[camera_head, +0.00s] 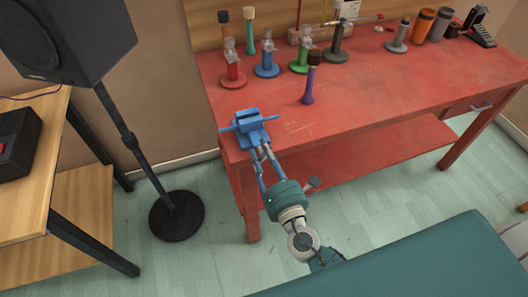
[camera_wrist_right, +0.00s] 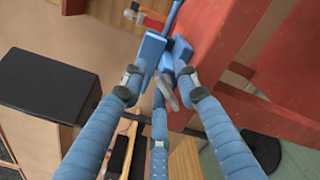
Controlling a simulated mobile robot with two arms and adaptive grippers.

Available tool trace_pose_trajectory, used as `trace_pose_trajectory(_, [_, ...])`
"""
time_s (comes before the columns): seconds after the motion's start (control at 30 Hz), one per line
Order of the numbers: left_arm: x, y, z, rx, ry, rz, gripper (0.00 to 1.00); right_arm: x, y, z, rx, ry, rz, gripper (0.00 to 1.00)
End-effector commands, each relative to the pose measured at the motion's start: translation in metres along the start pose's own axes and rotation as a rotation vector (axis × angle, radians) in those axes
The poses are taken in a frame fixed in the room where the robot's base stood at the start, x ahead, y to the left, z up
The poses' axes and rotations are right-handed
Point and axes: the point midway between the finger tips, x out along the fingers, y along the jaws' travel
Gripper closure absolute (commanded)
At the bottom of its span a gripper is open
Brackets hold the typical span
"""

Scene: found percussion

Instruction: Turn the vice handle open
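The blue vice (camera_head: 247,121) is fixed at the front left edge of the red workbench. Part of it shows at the top of the right wrist view (camera_wrist_right: 173,16). My right gripper (camera_head: 258,148) reaches up to the front of the vice from below. In the wrist view its blue fingers (camera_wrist_right: 166,66) converge at their tips around a short grey bar (camera_wrist_right: 167,92), which looks like the vice handle. I cannot tell whether they press on it. My left gripper is not in view.
The red workbench (camera_head: 370,85) carries several coloured stands along its back and a purple-bodied one (camera_head: 310,80) nearer the vice. A black speaker (camera_head: 65,35) on a stand is at left, beside a wooden table (camera_head: 30,205). The bench's front middle is clear.

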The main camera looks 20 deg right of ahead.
Motion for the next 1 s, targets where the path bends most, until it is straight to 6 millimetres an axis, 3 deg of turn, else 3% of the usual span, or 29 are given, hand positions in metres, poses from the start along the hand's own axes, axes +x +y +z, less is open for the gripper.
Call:
trace_pose_trajectory(0.1, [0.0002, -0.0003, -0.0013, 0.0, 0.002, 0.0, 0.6, -0.0002, -0.0001, -0.0001, 0.0, 0.0, 0.0, 0.74])
trace_pose_trajectory(0.23, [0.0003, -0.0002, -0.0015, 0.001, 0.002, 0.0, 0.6, -0.0003, -0.0002, 0.0, 0.0, 0.0, 0.0, 0.99])
trace_pose_trajectory(1.0, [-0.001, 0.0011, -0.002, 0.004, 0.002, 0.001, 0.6, -0.0001, -0.0009, 0.002, -0.035, -0.005, -0.003, 1.0])
